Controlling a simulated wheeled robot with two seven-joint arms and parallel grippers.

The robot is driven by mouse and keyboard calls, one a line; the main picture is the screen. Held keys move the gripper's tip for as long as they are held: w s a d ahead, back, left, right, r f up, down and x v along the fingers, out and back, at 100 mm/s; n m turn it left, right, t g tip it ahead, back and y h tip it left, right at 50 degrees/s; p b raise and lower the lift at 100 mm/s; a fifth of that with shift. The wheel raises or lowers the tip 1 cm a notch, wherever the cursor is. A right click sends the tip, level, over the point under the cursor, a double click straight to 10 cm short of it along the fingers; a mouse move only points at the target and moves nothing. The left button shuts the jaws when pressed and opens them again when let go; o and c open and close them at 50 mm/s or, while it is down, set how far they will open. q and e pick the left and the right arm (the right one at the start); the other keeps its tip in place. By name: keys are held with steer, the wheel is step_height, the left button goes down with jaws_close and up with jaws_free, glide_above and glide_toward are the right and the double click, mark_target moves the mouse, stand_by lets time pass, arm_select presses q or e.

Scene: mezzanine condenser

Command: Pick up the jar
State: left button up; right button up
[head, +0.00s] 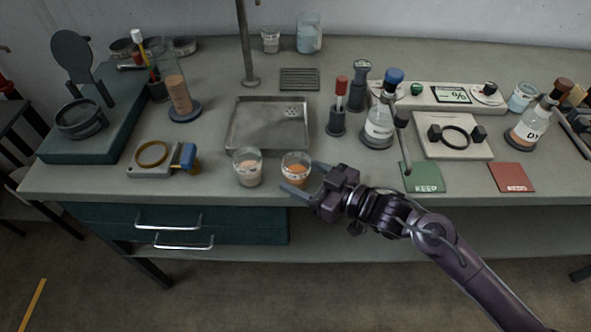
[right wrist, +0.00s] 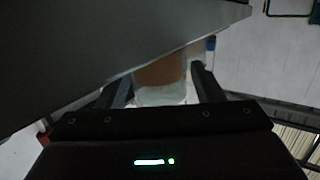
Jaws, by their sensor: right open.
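A small clear jar with orange-brown contents (head: 295,165) stands at the front edge of the bench. A similar jar with pale beige contents (head: 248,170) stands just left of it. My right gripper (head: 299,177) is open at the orange jar, with its fingers on either side of it. In the right wrist view, the orange jar (right wrist: 160,75) shows between the two fingers, its far part hidden by a dark slanting surface. I cannot tell whether either finger touches it. My left gripper is not in view.
A metal tray (head: 233,130) lies behind the jars. A yellow-ringed device (head: 140,168) is to the left. A flask with a blue stopper (head: 379,128), a green KEEP mat (head: 424,184) and a red mat (head: 512,177) are to the right. Bare bench lies between the mats.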

steer(key=x, duration=0.3)
steer(key=shift+w+a, duration=0.15)
steer(key=shift+w, duration=0.05)
steer(key=c, duration=0.7)
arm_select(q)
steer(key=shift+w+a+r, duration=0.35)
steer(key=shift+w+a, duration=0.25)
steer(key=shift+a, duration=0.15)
arm_select(e)
steer(key=shift+c, duration=0.4)
